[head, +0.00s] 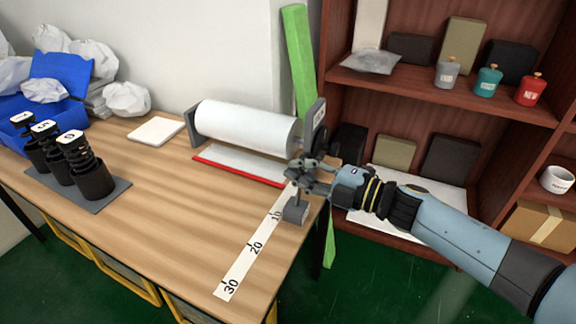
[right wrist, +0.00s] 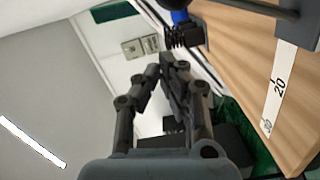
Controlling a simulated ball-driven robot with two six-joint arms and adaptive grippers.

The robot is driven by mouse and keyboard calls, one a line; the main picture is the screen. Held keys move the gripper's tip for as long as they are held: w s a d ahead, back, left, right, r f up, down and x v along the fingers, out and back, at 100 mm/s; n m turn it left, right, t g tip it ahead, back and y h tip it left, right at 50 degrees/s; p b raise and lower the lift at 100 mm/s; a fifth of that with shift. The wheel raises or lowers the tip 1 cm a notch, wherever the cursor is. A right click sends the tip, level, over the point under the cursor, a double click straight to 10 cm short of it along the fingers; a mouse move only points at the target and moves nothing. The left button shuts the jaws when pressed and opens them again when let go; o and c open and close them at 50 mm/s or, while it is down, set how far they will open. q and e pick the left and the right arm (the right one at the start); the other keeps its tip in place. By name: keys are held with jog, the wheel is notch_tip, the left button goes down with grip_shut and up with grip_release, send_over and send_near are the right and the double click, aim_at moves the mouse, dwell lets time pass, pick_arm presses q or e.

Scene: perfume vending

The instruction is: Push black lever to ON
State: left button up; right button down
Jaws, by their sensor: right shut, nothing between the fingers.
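My right gripper (head: 299,172) is shut and empty above the table's right edge, by the right end of the paper roll. It hides part of what lies behind it. Just below it, a small grey block with a thin upright rod (head: 296,211) stands beside the ruler strip; I cannot tell whether this is the lever. A dark upright bracket with a small white label (head: 318,120) and black parts stands at the roll's right end. No ON mark is readable. In the right wrist view the shut fingers (right wrist: 163,72) show with nothing between them. My left gripper is out of view.
The white roll (head: 245,127) lies behind a red-edged plate (head: 240,164). The ruler strip (head: 253,250) runs along the table's right side. Black coil-topped holders (head: 92,176) stand at left on a grey mat. A shelf with bottles (head: 440,95) stands at right. The table's front middle is clear.

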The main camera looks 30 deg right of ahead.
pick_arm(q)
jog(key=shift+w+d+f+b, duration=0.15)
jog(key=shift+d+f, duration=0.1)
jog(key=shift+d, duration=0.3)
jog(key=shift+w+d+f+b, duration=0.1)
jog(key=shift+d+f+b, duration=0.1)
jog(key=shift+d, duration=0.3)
pick_arm(e)
jog(key=v, duration=0.7)
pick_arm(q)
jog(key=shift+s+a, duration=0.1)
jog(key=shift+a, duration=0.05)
pick_arm(e)
jog(key=shift+s+d, duration=0.1)
